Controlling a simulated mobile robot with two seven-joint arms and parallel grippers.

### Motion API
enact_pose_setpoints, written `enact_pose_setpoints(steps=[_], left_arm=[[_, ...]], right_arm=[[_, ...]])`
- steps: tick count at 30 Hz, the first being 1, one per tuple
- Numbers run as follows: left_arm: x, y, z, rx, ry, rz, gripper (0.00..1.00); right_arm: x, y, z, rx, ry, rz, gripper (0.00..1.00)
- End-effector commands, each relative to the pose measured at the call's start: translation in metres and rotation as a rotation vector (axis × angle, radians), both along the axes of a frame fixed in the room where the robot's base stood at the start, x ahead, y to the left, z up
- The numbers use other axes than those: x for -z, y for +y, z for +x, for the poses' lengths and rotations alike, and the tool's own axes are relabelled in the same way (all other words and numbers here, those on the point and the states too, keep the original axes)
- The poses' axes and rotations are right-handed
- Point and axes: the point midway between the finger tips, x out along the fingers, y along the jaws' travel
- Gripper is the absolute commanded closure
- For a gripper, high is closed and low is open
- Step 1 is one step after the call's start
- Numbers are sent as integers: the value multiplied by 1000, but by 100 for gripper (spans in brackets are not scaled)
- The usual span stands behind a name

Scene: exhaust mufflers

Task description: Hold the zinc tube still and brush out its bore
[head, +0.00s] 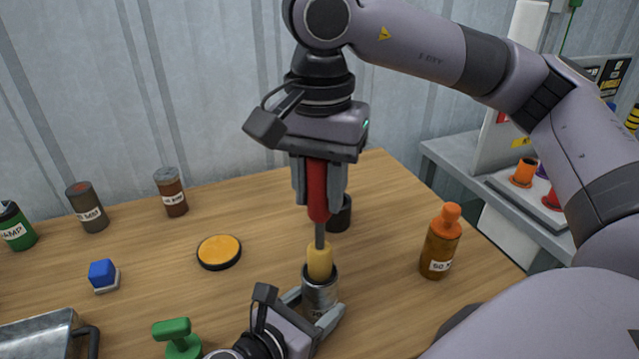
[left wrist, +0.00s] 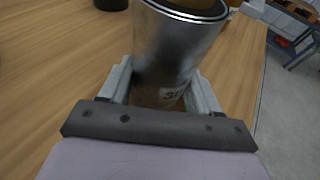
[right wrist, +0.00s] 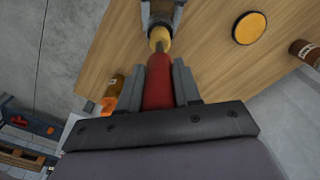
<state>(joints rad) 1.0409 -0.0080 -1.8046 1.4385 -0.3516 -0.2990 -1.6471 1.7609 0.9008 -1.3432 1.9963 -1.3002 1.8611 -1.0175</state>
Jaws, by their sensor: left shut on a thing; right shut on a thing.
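The zinc tube (head: 320,293) stands upright on the wooden table. My left gripper (head: 318,312) is shut around it from the front; the left wrist view shows the grey metal tube (left wrist: 172,55) between the fingers, with part of a label. My right gripper (head: 319,190) is above it, pointing down, shut on the red handle of the brush (head: 318,195). The brush's yellow head (head: 320,260) is at the tube's mouth, its lower end hidden inside the rim. The right wrist view also shows the red handle (right wrist: 159,82) in line with the tube.
A dark cup (head: 341,214) stands close behind the brush. An orange-capped bottle (head: 440,245) is to the right. A yellow-topped disc (head: 219,251), blue-knobbed block (head: 103,274), green-handled item (head: 177,338) and metal tray (head: 40,335) are to the left. Several cans line the back.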

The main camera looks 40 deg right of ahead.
Motion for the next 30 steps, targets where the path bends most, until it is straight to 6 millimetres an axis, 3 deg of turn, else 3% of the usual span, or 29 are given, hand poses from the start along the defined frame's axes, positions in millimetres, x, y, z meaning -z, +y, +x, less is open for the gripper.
enact_pose_setpoints(steps=[30], left_arm=[[0,0,0,0,0,0,55]], right_arm=[[58,0,0,0,2,0,98]])
